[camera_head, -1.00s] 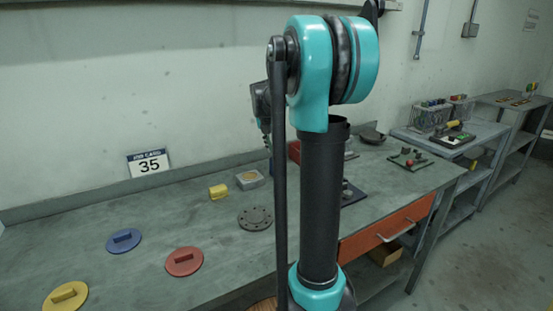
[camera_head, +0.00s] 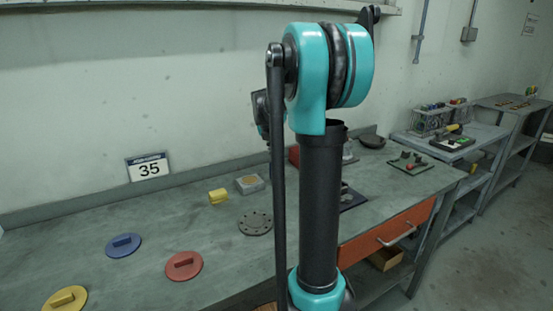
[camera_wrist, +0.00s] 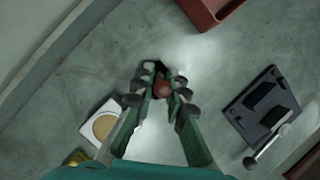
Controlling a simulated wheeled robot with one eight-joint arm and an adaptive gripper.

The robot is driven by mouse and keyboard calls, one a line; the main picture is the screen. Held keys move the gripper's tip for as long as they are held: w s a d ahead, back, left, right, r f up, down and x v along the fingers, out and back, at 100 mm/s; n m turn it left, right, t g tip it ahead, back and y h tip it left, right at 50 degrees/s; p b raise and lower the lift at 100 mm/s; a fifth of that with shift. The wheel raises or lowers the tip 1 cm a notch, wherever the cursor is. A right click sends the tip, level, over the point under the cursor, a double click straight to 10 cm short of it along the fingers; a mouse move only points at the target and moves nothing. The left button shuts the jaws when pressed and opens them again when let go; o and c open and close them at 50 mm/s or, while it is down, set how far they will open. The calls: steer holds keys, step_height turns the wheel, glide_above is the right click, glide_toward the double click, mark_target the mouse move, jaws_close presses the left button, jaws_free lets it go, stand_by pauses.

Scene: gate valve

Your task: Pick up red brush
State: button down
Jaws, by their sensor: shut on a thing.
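The red brush (camera_wrist: 162,89) shows in the wrist view as a small rounded red piece with a dark part at its far side. My gripper (camera_wrist: 163,82) is shut on it, with a finger on each side. The fingers cover much of the brush, so its full shape is hidden. I cannot tell whether it touches the bench below. In the head view my own arm hides the gripper and the brush.
The grey workbench (camera_head: 90,275) carries a pale block with a tan disc (camera_wrist: 104,124), a dark fixture (camera_wrist: 262,108) and a red bin (camera_wrist: 205,9). A flange (camera_head: 255,223), a yellow piece (camera_head: 218,196) and coloured lids lie left of my arm. A wall stands behind.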

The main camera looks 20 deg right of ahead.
steer(key=shift+r, duration=0.15)
step_height(320, 180, up, 20)
stand_by(0.6)
stand_by(2.2)
